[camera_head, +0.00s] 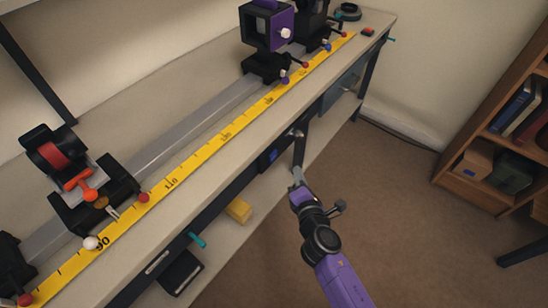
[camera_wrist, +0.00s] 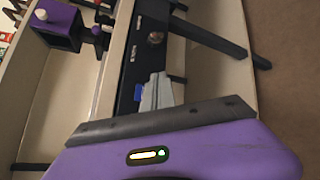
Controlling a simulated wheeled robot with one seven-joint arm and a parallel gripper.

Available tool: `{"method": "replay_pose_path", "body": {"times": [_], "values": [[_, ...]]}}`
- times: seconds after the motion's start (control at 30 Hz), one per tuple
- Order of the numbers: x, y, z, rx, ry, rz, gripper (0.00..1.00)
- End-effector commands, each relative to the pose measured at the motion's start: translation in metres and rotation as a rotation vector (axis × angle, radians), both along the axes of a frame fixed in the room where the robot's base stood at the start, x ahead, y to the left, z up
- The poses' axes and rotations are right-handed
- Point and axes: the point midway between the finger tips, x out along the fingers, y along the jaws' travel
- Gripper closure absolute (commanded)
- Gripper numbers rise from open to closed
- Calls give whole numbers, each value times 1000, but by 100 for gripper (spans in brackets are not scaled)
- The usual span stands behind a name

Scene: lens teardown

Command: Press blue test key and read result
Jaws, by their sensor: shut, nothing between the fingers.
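A small blue key (camera_head: 270,155) sits on the dark front rail of the bench. In the wrist view the blue key (camera_wrist: 138,91) shows just left of my fingers, partly hidden by them. My gripper (camera_head: 297,176) is shut and empty, in front of the bench and to the right of the key in the head view. In the wrist view my grey fingertips (camera_wrist: 158,82) overlap the rail; whether they touch it I cannot tell. No readable result shows in either view.
A long bench (camera_head: 190,212) carries a grey rail, a yellow scale (camera_head: 225,135), a red-and-black holder (camera_head: 62,150) and a purple mount (camera_head: 266,27). A round metal knob (camera_head: 297,133) is on the front rail. A yellow block (camera_head: 239,210) lies on the lower shelf.

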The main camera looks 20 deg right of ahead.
Motion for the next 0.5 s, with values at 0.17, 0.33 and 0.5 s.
{"method": "replay_pose_path", "body": {"times": [0.17, 0.33, 0.5], "values": [[20, 15, -1, 1, -1, 2, 100], [35, 26, -1, 1, -2, 1, 100], [44, 32, -1, 0, 0, 1, 100]]}}
